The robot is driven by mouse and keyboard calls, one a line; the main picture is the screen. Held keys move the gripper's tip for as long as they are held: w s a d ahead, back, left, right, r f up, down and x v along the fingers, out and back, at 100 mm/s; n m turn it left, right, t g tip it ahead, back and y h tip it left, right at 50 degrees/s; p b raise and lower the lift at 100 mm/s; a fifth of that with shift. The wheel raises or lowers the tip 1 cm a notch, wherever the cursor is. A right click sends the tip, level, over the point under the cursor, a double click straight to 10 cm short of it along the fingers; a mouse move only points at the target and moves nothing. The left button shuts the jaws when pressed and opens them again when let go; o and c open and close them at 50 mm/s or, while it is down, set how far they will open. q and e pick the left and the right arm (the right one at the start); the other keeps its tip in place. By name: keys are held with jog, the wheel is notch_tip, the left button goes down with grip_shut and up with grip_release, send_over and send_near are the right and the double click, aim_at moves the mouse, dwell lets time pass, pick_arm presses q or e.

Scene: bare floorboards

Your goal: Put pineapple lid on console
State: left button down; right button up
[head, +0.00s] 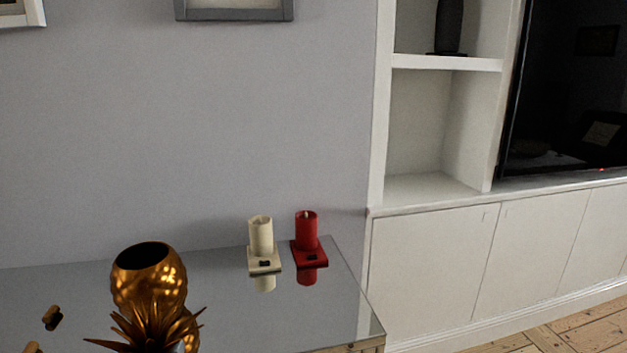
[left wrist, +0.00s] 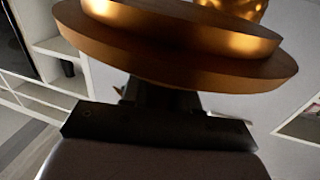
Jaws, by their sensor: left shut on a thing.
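The gold pineapple jar (head: 148,278) stands upright and uncovered on the mirror-topped console (head: 225,315), its dark round opening facing up. The pineapple lid, with spiky gold leaves (head: 150,322), is at the bottom of the head view, in front of the jar and overlapping its lower part. In the left wrist view the lid's stepped round gold base (left wrist: 180,55) fills the upper middle. My left gripper (left wrist: 165,98) is shut on the lid; its fingertips are mostly hidden by the lid base. Whether the lid touches the console cannot be seen. My right gripper is not in view.
A cream candle (head: 261,236) and a red candle (head: 307,232) stand on small square holders at the console's back right. Small gold-brown pieces (head: 52,317) show at the left. The console's right half in front of the candles is clear. White cabinets (head: 430,265) stand right.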

pick_arm(q)
jog(key=shift+s+d+f, duration=0.2)
jog(key=shift+s+f, duration=0.05)
jog(key=shift+s, duration=0.3)
jog(key=shift+s+d+f, duration=0.15)
jog(key=shift+s+f, duration=0.1)
jog(key=shift+s, duration=0.3)
jog(key=shift+s+d+f, duration=0.2)
jog(key=shift+s+f, duration=0.05)
jog(key=shift+s, duration=0.3)
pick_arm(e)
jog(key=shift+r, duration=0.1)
